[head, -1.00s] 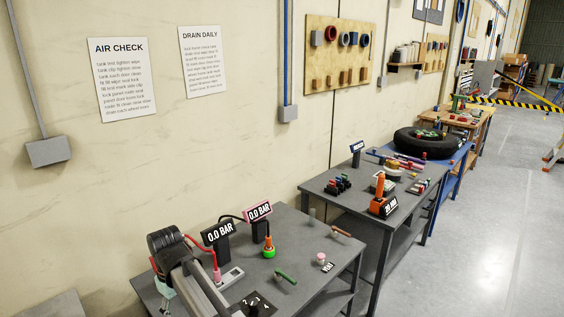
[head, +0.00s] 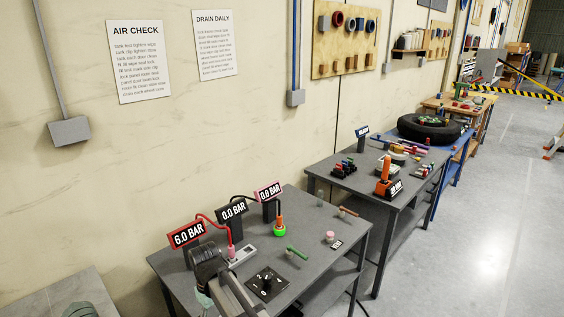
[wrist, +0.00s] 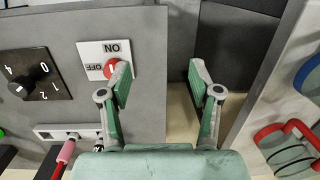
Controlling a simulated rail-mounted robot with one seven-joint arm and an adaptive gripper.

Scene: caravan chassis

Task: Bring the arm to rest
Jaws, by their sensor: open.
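In the wrist view my gripper (wrist: 161,82) is open and nothing shows between its two green-grey fingers. Its left finger overlaps the edge of a red knob (wrist: 110,69) on a white ON/OFF plate (wrist: 90,50); I cannot tell whether they touch. The right finger is in front of a grey surface and a pale gap. In the head view my dark arm (head: 232,290) reaches over the front left of the near grey table (head: 310,262). The fingers cannot be made out there.
A black numbered dial (head: 267,284) lies on the near table. Displays behind the arm read 6.0 BAR (head: 188,234), 0.0 BAR (head: 233,211) and 0.0 BAR (head: 269,192). A red hose, an orange-green fitting (head: 279,226) and a green-handled valve (head: 297,252) stand close by.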

